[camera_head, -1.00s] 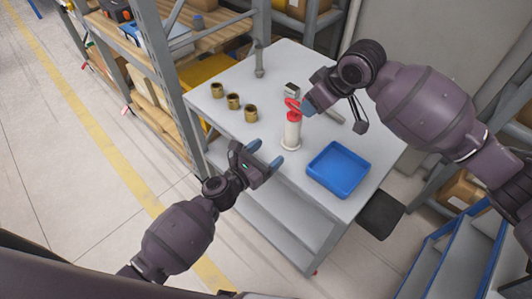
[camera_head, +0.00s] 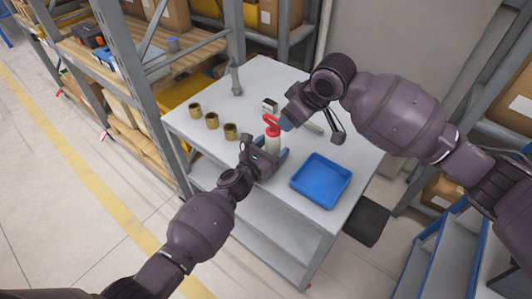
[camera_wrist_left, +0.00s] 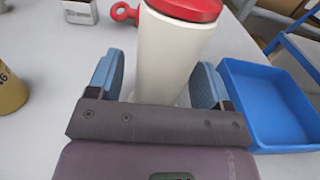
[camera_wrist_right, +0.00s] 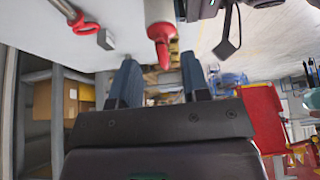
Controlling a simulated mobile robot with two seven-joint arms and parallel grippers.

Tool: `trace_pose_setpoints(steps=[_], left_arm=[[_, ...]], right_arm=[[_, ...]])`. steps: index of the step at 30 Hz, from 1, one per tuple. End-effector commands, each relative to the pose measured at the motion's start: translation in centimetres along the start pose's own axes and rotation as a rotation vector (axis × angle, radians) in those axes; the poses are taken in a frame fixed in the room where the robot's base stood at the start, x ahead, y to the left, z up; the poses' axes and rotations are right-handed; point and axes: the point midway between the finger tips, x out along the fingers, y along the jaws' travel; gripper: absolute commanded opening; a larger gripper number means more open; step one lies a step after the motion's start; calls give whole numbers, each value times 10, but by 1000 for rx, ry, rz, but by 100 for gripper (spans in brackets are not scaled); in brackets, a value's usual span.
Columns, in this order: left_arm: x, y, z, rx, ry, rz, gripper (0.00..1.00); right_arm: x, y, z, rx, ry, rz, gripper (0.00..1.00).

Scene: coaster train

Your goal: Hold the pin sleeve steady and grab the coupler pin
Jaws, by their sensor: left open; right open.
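The white pin sleeve (camera_head: 273,145) stands upright on the grey table, with the red coupler pin (camera_head: 271,121) at its top. I cannot tell whether the fingers touch the sleeve. My right gripper (camera_head: 286,122) is open beside the red pin, at its upper right. In the right wrist view, the red pin (camera_wrist_right: 161,40) lies ahead of the gap between its open fingers (camera_wrist_right: 160,75).
A blue tray (camera_head: 321,181) sits right of the sleeve. Three brass bushings (camera_head: 212,121) stand in a row to the left. A small metal block (camera_head: 270,105) lies behind. A shelf post (camera_head: 160,85) borders the table's left side.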

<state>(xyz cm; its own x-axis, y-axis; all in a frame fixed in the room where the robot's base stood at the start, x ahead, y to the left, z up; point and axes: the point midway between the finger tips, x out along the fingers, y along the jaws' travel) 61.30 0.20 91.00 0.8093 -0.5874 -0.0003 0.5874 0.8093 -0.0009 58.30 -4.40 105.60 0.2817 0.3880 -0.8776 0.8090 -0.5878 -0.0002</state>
Motion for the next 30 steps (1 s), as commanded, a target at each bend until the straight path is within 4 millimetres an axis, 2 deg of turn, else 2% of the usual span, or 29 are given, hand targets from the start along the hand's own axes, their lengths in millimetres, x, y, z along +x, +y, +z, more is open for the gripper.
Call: trace_pose_setpoints(steps=[10,21,26,27,30], left_arm=[[3,0,0,1,0,0,73],[3,0,0,1,0,-1,18],[3,0,0,1,0,-1,17],[3,0,0,1,0,-1,17],[3,0,0,1,0,-1,17]], right_arm=[[0,0,0,0,0,0,43],[0,0,0,0,0,0,43],[0,0,0,0,0,0,43],[0,0,0,0,0,0,47],[1,-1,2,21,2,-13,47]])
